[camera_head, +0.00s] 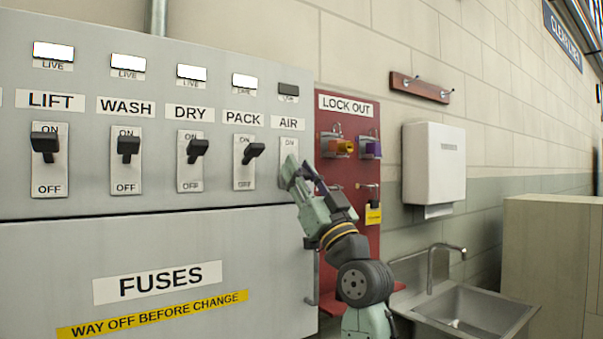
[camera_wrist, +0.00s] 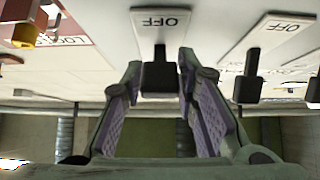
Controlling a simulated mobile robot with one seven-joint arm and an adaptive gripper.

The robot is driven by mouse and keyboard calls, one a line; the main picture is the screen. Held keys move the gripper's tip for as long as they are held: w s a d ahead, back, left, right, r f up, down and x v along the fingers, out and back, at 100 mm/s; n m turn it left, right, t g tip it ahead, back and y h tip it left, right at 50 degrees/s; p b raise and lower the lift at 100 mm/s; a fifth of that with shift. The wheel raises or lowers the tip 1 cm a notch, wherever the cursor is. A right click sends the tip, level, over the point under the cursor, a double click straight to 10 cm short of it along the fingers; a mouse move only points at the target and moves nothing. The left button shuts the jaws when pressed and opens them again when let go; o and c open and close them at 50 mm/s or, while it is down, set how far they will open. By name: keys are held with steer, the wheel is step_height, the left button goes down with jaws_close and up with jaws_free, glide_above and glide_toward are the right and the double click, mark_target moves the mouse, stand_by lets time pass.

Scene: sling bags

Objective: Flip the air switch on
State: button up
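The AIR switch plate (camera_head: 288,147) is at the right end of the switch row, below the AIR label (camera_head: 288,123). The indicator above it (camera_head: 288,89) is dark. My gripper (camera_head: 291,172) is at this plate and hides its lower part and lever in the head view. In the upside-down wrist view, the plate's OFF mark (camera_wrist: 160,22) and black lever (camera_wrist: 159,75) show. The lever is between the fingertips of my gripper (camera_wrist: 160,75). The fingers stand apart on either side of it, open; I cannot tell whether they touch it.
The PACK switch lever (camera_head: 253,152) is close to the left; the DRY, WASH and LIFT switches follow, with lit white indicators. A red LOCK OUT board (camera_head: 347,220) with padlocks is close to the right. A sink (camera_head: 470,305) and towel dispenser (camera_head: 434,163) are farther right.

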jaws_close()
steer(key=shift+r, duration=0.15)
steer(key=r+g+h+p, duration=0.1)
steer(key=p, duration=0.2)
steer(key=shift+s+d+r+g, duration=0.1)
steer(key=shift+s+r+g, duration=0.1)
steer(key=shift+g, duration=0.2)
steer(key=r+g+h+p, duration=0.1)
steer(key=g+p, duration=0.1)
steer(key=p, duration=0.1)
steer(key=shift+r+h+p, duration=0.1)
steer(key=shift+h+p, duration=0.3)
steer(key=shift+r+g+h+p, duration=0.3)
steer(key=shift+g+h+p, duration=0.5)
steer(key=shift+g, duration=0.4)
steer(key=shift+w+a+r+g+h, duration=0.1)
steer(key=shift+w+r+g+h, duration=0.1)
steer(key=shift+g+h, duration=0.45)
steer(key=shift+w+a+r+g+h, duration=0.1)
steer(key=shift+r+g+h, duration=0.1)
steer(key=shift+g+h, duration=0.4)
steer(key=shift+g, duration=0.25)
steer(key=o, duration=0.5)
jaws_free()
